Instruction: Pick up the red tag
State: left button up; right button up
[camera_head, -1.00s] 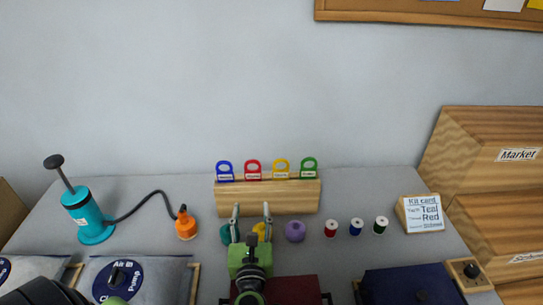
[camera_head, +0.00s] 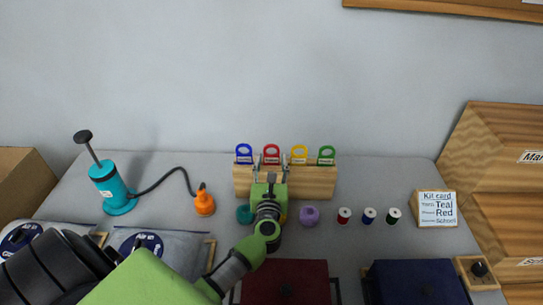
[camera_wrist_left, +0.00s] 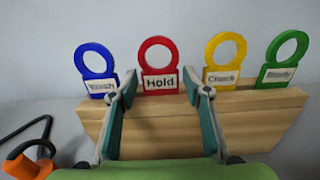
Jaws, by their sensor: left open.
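The red tag (camera_head: 271,154) stands upright in the wooden rack (camera_head: 310,182), between a blue tag (camera_head: 244,154) and a yellow tag (camera_head: 299,155), with a green tag (camera_head: 327,156) at the right end. In the left wrist view the red tag (camera_wrist_left: 158,66) has a ring top and a label reading "Hold". My left gripper (camera_head: 270,161) is open at the front of the rack. In the left wrist view its fingers (camera_wrist_left: 163,92) are spread to either side of the red tag's label, with no contact clearly visible. My right gripper is out of view.
A teal pump (camera_head: 112,188) with a hose and orange nozzle (camera_head: 204,202) stands left. Dark red (camera_head: 290,281) and blue (camera_head: 415,282) items lie in front.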

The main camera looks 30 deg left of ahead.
pick_arm(q)
jog(key=shift+x, duration=1)
jog(key=shift+w, duration=0.1)
jog(key=c, duration=0.6)
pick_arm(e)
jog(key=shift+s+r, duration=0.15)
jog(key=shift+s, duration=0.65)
pick_arm(q)
jog(key=shift+o, duration=0.2)
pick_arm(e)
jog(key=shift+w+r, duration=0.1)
